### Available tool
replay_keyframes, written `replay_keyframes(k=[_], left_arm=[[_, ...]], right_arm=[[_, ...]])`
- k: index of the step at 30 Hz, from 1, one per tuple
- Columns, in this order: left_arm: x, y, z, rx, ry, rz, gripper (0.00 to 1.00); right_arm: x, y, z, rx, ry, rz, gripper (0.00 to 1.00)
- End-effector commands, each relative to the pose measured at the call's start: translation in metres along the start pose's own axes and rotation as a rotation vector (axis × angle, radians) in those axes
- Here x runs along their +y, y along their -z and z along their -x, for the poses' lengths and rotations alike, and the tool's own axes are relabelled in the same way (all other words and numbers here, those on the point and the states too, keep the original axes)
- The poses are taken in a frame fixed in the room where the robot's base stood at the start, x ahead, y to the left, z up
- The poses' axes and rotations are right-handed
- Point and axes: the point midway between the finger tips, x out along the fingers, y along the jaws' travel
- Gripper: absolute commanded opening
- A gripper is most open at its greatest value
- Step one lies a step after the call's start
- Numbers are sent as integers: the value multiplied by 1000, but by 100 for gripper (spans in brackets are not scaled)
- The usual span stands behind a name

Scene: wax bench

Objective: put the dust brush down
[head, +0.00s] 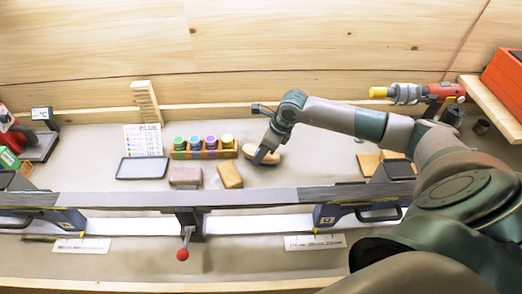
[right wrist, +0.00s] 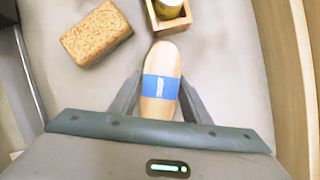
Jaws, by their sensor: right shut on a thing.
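The dust brush (right wrist: 161,68) is a pale wooden oval with a blue band, seen in the right wrist view between the two fingers of my right gripper (right wrist: 158,88). The gripper is shut on it. In the head view the brush (head: 273,158) shows at the back of the bench, just right of the rack of small jars, with my right gripper (head: 263,154) over it. It is at or very near the bench top; I cannot tell if it touches. Its bristles are hidden underneath. My left gripper is not in view.
A jar rack (head: 204,154) stands just left of the brush. A cork-like block (head: 230,175), a pinkish block (head: 186,176) and a dark tray (head: 142,168) lie nearby. A long rail (head: 250,197) crosses in front. Bare bench (head: 318,160) lies to the right.

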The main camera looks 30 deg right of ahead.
Motion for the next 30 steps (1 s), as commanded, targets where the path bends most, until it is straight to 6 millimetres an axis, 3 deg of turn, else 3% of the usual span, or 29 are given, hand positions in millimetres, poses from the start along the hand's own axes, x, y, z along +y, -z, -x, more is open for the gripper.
replay_keyframes(k=[4, 5, 7, 22, 30], left_arm=[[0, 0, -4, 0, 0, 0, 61], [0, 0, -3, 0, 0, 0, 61], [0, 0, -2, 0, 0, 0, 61], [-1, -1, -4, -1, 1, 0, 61], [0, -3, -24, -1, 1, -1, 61]], right_arm=[[0, 1, -2, 0, 0, 0, 22], [0, 1, -2, 0, 0, 0, 46], [0, 1, -1, 0, 0, 0, 62], [-1, 1, 3, 0, 2, 0, 62], [-2, 1, 37, -2, 4, 1, 62]])
